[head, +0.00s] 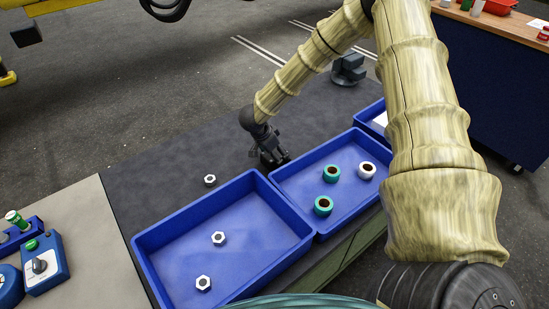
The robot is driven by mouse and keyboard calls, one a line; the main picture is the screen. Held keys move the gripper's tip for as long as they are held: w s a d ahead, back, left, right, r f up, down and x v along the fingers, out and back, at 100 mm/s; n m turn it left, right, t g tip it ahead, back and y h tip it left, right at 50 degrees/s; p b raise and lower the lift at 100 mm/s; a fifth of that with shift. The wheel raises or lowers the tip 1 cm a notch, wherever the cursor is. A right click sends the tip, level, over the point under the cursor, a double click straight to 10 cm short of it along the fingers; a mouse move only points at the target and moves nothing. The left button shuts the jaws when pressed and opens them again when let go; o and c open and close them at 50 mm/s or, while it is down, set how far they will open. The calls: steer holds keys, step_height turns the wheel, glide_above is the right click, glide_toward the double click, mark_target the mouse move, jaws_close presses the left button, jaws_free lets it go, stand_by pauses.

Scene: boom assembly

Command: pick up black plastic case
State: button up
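My gripper (273,155) is dark and points down at the far edge of the right blue tray, near the corner where the two trays meet. It is small and dark here, so I cannot tell whether its fingers are open or shut. I cannot clearly make out a black plastic case. Any dark part at the fingertips blends with the gripper. A dark grey, block-like object (349,69) stands at the far end of the dark work surface (160,160), apart from my gripper; I cannot tell what it is.
The left blue tray (151,243) holds two hex nuts (218,238); another nut (210,180) lies behind it. The right blue tray (330,145) holds two green rings (323,205) and a white one (367,170). A blue control box (45,268) stands at left.

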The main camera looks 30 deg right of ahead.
steer(key=shift+f, duration=0.25)
stand_by(0.5)
steer(key=c, duration=1.2)
